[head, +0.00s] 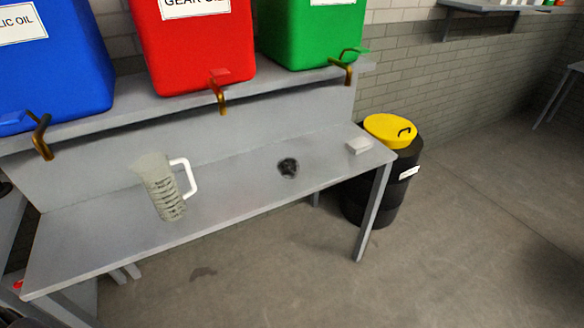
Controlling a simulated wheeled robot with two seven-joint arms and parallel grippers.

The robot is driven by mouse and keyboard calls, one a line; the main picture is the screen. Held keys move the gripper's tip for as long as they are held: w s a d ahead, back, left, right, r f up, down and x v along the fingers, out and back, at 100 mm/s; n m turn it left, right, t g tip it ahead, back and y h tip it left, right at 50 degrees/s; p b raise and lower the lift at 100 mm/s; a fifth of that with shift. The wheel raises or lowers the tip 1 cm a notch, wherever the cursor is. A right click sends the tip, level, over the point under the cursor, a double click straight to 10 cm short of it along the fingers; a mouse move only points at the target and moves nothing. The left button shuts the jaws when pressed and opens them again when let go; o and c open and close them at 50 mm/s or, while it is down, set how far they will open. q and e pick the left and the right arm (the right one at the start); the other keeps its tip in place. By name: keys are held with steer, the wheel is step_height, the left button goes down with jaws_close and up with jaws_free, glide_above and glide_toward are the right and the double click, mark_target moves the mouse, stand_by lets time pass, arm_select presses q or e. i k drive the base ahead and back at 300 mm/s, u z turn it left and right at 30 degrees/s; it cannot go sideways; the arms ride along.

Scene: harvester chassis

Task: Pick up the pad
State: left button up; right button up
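A small white flat block (358,145), which looks like the pad, lies on the grey bench (240,190) near its right end. It looks like a thin stack and nothing covers it. Neither of my grippers shows in the head view, so I cannot see whether they are open or shut.
A translucent measuring jug (162,188) with a white handle stands on the bench's left half. A dark round patch or object (288,168) is mid-bench. Blue (50,75), red (195,45) and green (312,35) tanks with taps stand above. A black drum with yellow lid (385,128) stands right.

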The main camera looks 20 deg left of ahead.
mark_target(363, 144)
steer(key=z, duration=1.5)
steer(key=i, duration=1.6)
steer(key=u, duration=3.6)
